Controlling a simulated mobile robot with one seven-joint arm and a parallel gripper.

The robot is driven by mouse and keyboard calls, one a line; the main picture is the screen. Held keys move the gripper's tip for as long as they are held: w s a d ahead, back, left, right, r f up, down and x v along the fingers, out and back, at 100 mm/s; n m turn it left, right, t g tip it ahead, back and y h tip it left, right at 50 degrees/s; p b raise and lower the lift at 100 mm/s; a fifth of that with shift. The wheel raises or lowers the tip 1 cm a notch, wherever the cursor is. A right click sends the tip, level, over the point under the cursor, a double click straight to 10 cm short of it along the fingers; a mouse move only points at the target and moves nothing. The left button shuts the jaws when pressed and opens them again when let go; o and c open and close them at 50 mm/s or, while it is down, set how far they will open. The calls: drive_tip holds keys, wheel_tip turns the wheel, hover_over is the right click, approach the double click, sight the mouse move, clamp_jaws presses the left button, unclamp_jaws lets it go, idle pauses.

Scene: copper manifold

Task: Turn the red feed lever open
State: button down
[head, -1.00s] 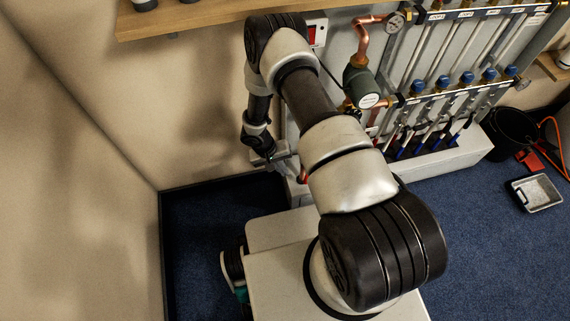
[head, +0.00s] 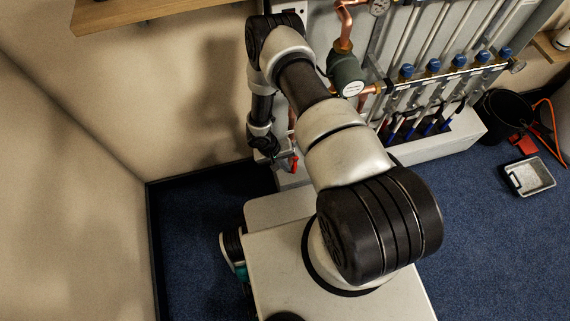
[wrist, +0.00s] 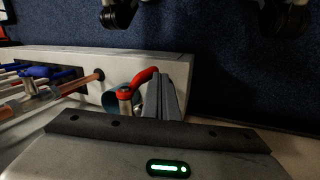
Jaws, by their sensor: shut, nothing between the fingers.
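The red feed lever (head: 294,163) shows at the lower left of the manifold, close to my gripper (head: 279,158). In the wrist view the red lever (wrist: 141,77) curves up and right from a metal valve body on a copper pipe. My gripper (wrist: 166,97) is shut and empty, its fingers just right of the lever's curved end. Whether the fingers touch the lever, I cannot tell. The finger tips are small and partly hidden by my wrist in the head view.
A white plinth (head: 455,142) runs under the manifold. A green pump (head: 346,74) and copper pipes are above the lever. Blue-handled pipework (wrist: 40,73) is left in the wrist view. A black bucket (head: 507,112) and grey tray (head: 531,177) stand on the carpet at right.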

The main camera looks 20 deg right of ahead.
drive_tip(key=shift+f, duration=0.1)
drive_tip(key=shift+s+d+f+h+b, duration=0.1)
drive_tip(key=shift+d+f+h+b, duration=0.1)
drive_tip(key=shift+d+h+b, duration=0.5)
drive_tip(key=shift+d+b, duration=0.15)
drive_tip(key=shift+b, duration=0.15)
